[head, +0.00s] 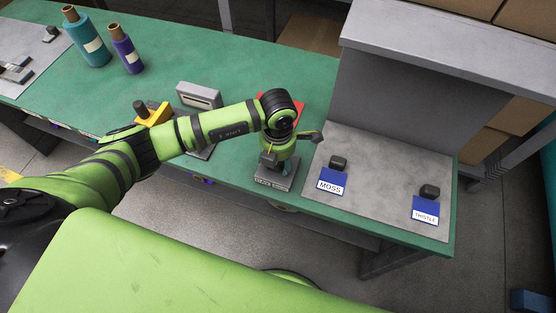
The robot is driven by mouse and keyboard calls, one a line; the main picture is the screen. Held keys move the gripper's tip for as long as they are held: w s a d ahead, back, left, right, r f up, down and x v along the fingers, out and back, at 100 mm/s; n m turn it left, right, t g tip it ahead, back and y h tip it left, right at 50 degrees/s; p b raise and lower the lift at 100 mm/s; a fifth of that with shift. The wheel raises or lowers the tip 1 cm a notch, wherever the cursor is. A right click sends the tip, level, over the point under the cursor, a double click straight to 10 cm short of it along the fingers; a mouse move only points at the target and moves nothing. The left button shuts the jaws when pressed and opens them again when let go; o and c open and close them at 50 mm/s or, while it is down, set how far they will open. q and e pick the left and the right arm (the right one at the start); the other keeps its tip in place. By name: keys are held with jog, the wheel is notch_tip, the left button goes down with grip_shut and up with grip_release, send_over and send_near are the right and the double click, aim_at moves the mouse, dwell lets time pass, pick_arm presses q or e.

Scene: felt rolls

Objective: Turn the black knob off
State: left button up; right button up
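A black knob-like part (140,107) stands up from a yellow box (155,115) on the green bench, left of my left forearm. The knob's setting is too small to read. My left gripper (277,164) points down over a small grey labelled block (277,183) at the front edge of the bench, well to the right of the yellow box. The fingers overlap the block in the picture; I cannot tell whether they touch it or how far they are apart. My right gripper is not in view.
A blue MOSS card (331,182) and a blue THISTLE card (425,211) with dark blocks lie on a grey mat (385,175) at the right. A grey housing rises behind it. Teal (87,40) and purple (126,50) rolls stand back left. My arm partly hides a red item (294,104).

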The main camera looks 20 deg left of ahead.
pick_arm(q)
jog(key=shift+s+f, duration=0.1)
jog(key=shift+f, duration=0.05)
jog(key=shift+r+p, duration=0.6)
jog(key=shift+r, duration=0.2)
jog(key=shift+r+p, duration=1.25)
jog(key=shift+r, duration=0.65)
